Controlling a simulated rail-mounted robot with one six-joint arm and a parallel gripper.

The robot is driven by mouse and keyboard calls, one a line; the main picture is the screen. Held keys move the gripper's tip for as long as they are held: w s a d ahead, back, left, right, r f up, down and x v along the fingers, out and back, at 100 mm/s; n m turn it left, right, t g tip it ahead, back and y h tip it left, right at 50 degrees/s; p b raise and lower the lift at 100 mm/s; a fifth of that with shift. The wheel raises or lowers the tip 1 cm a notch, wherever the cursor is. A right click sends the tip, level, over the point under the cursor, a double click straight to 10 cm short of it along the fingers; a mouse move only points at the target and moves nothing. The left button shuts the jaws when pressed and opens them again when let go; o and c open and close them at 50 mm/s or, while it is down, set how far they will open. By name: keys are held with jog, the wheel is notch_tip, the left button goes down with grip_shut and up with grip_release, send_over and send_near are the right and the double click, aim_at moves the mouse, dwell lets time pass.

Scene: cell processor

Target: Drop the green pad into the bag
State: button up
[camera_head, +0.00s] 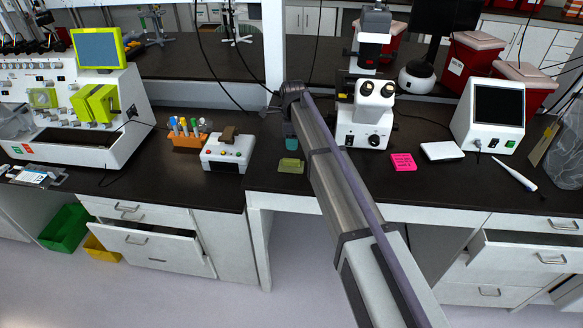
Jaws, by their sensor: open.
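The green pad (291,165) lies flat on the dark bench top near its front edge, left of my arm. A clear, crumpled plastic bag (568,158) stands at the far right edge of the view, partly cut off. Another clear plastic, bag-like thing (12,124) shows at the far left edge.
A pink pad (403,162) and a white box (441,151) lie right of my arm. A microscope (364,115) stands behind them. A white screen device (490,117) and a pipette (514,174) are farther right. A small control box (226,152) stands left of the pad.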

aim_at(293, 160)
notch_tip(293, 160, down, 10)
jog(key=b, duration=0.8)
jog(key=shift+b, duration=0.3)
jog(key=shift+s+r, duration=0.15)
jog(key=shift+r, duration=0.1)
jog(key=shift+f, duration=0.1)
jog(key=shift+c, duration=0.9)
grip_shut()
